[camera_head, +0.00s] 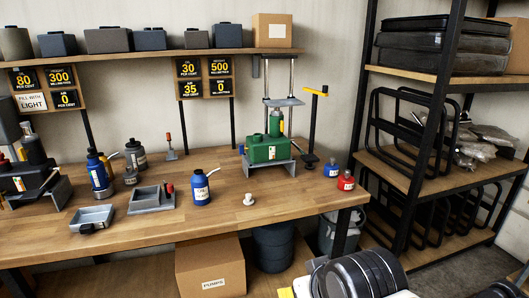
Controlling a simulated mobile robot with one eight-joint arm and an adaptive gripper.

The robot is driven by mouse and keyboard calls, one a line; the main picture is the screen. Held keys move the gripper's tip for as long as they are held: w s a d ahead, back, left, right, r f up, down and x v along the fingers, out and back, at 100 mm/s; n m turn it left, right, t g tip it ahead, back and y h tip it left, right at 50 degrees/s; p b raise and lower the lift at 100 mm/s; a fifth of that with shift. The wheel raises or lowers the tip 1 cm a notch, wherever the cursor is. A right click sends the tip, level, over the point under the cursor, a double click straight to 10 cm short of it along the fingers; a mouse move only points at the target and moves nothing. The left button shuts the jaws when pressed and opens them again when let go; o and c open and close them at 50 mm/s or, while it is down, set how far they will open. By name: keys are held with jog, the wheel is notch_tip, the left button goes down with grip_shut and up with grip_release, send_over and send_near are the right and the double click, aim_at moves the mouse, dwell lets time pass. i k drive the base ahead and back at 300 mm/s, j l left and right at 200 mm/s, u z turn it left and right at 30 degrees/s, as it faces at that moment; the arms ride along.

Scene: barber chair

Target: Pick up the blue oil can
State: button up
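A blue can with a black collar, pale label and thin spout pointing right (201,188) stands upright near the front middle of the wooden workbench (265,213). A second blue can with a dark cap (98,173) stands farther left, with a thin spout beside its top. A small blue container (330,169) stands at the right end of the bench. Which of these the task means cannot be told for certain. My gripper's fingers are not in view; only a black and silver part, probably of my arm, shows at the bottom right.
Left of the front blue can are a grey divided tray (151,199) and a grey dish (92,219). A small white knob (248,199) stands to its right. A green machine (267,149) and a small red container (346,181) are farther right. A shelf (150,53) runs above.

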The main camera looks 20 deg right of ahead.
aim_at(199, 181)
jog(key=i+j, duration=0.1)
jog(key=j, duration=0.3)
jog(key=i+j, duration=0.1)
jog(key=j, duration=0.3)
jog(key=i+j, duration=0.15)
jog(key=j, duration=0.25)
jog(key=i+j, duration=0.1)
jog(key=j, duration=0.3)
jog(key=i+j, duration=0.1)
jog(key=j, duration=0.3)
jog(key=z, duration=0.05)
